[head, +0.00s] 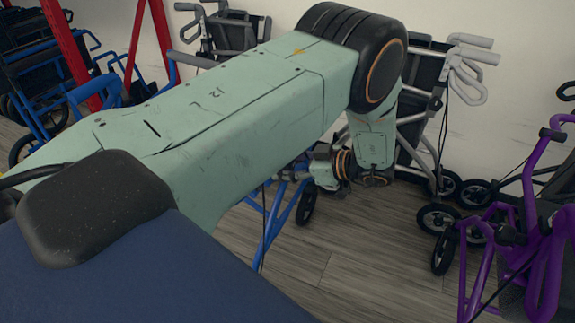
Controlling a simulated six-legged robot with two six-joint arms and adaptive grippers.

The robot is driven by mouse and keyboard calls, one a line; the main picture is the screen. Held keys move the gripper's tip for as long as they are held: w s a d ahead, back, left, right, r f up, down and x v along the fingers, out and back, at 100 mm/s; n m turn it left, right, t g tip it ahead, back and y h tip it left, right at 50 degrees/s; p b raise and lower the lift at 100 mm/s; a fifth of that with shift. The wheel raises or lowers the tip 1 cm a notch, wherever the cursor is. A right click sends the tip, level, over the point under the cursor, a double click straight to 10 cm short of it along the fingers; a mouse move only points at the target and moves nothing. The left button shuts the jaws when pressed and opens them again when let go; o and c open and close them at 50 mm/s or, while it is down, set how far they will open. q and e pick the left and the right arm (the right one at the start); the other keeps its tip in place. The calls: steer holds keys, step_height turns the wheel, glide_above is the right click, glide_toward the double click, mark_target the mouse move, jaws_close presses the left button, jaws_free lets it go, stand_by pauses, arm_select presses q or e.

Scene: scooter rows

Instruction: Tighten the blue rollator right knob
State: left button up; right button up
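A blue rollator shows mostly as blue tubes (273,222) and a black wheel below my arm; most of it is hidden behind the arm. Blue handle parts (95,90) show above the arm at the left, but I cannot tell if they belong to the same rollator. I cannot make out its right knob. My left arm crosses the view from the lower left, and its wrist bends down beside the blue tubes. My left gripper (325,172) is partly visible there; its fingertips are hidden or too small to read. My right gripper is not in view.
A purple rollator (546,240) stands at the right. Grey rollators stand along the pale wall, one behind my wrist (466,60) and one at the top (232,30). Red posts (72,50) and another blue frame (35,125) are at the left. Wooden floor (370,250) is clear at lower centre.

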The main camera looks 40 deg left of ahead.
arm_select(q)
steer(key=c, duration=0.9)
steer(key=shift+o, duration=0.2)
steer(key=shift+m+g, duration=0.3)
steer(key=shift+m, duration=0.2)
steer(key=shift+m+g+p, duration=0.3)
steer(key=shift+m+g, duration=0.1)
steer(key=shift+m, duration=0.1)
steer(key=shift+w+f+m+g+h+b, duration=0.15)
steer(key=shift+m+g+h+b, duration=0.2)
steer(key=shift+m+g, duration=0.25)
steer(key=shift+m+g+b, duration=0.3)
steer(key=shift+m+b, duration=0.15)
steer(key=shift+m, duration=0.25)
